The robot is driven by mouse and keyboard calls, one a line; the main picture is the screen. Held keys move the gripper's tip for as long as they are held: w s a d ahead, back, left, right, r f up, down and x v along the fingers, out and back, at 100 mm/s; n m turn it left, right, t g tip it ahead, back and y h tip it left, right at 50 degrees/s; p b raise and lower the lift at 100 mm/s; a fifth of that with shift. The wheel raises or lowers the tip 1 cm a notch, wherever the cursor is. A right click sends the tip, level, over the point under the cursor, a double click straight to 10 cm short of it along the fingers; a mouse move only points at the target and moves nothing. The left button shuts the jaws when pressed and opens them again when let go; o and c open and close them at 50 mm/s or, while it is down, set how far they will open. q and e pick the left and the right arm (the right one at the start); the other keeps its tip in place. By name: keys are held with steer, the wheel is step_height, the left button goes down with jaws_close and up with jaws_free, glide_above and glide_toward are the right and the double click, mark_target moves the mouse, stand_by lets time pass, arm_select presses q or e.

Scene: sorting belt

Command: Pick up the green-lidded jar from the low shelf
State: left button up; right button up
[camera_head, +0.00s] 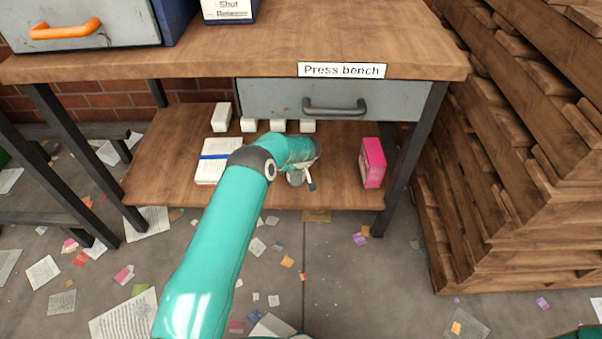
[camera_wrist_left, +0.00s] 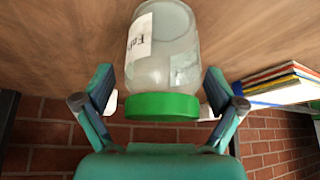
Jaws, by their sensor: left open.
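The green-lidded jar (camera_wrist_left: 162,60) is of clear, cloudy glass with a white label. The left wrist view shows it upside down, its base against the wooden shelf board at the top of the picture and its green lid (camera_wrist_left: 162,106) lower down. My left gripper (camera_wrist_left: 160,84) is open, with one finger on each side of the jar and a small gap on both sides. In the head view my left arm reaches under the bench to the low shelf (camera_head: 160,160), and its wrist mostly hides the gripper and jar. My right gripper is not in view.
On the shelf, a pink box (camera_head: 372,163) stands to the right, a blue-banded paper stack (camera_head: 216,161) lies to the left, and several small white boxes stand behind. The bench drawer (camera_head: 335,100) hangs above. Stacked wooden pallets (camera_head: 515,150) stand at the right.

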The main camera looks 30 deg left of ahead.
arm_select(q)
steer(key=shift+a, duration=0.1)
steer(key=c, duration=1.3)
steer(key=shift+c, duration=0.2)
